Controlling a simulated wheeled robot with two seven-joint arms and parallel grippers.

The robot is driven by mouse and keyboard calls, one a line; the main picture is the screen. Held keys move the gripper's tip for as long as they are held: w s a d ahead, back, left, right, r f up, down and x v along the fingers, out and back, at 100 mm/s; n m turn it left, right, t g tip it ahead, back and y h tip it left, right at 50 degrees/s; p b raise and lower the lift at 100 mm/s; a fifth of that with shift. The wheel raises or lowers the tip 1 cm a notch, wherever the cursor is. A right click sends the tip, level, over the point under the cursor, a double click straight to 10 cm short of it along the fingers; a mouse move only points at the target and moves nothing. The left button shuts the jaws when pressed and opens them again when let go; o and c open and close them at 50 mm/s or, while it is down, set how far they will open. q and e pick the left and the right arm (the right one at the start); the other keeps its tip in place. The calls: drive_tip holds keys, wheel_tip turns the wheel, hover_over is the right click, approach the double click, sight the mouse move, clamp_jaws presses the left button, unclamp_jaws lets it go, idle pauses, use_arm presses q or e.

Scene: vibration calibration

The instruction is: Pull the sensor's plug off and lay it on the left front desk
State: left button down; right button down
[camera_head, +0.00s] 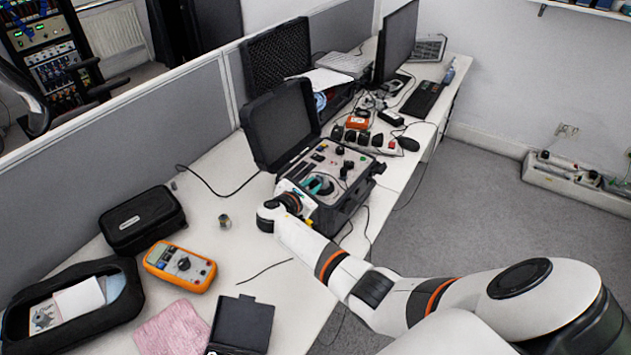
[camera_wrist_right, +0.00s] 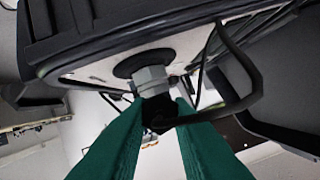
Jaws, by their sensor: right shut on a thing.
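The calibrator case (camera_head: 345,205) stands open on the desk, its panel facing up. My right gripper (camera_head: 318,184) is over this panel; its teal fingers show there, partly hidden by my wrist. In the right wrist view the silver hexagonal sensor (camera_wrist_right: 152,80) sits against a dark round mount on the panel. The black plug (camera_wrist_right: 160,113) is at the sensor's end, between the teal fingertips of my right gripper (camera_wrist_right: 160,116), which is shut on it. A black cable loops from the plug to the right. I cannot tell whether plug and sensor are still joined. My left gripper is not in view.
Bare white desk shows between multimeter and calibrator.

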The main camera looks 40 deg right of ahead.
drive_tip(key=shift+w+n+g+p, duration=0.1)
drive_tip(key=shift+n+g+p, duration=0.4)
drive_tip(key=shift+n+p, duration=0.5)
idle(0.3)
drive_tip(key=shift+a+n+g+h, duration=0.1)
drive_tip(key=shift+n+g+h, duration=0.35)
drive_tip(key=shift+n, duration=0.75)
drive_tip(key=shift+f, duration=0.1)
drive_tip(key=n+g, duration=0.1)
drive_tip(key=n, duration=0.1)
drive_tip(key=shift+w+n+g+b, duration=0.15)
drive_tip(key=shift+n+g+b, duration=0.1)
drive_tip(key=shift+n+b, duration=0.15)
drive_tip(key=shift+w+n+g+h+b, duration=0.1)
drive_tip(key=shift+n+g+h+b, duration=0.55)
drive_tip(key=shift+n+b, duration=0.75)
drive_tip(key=shift+s+a+p, duration=0.25)
drive_tip(key=shift+a+p, duration=0.45)
drive_tip(key=shift+a, duration=0.2)
idle(1.3)
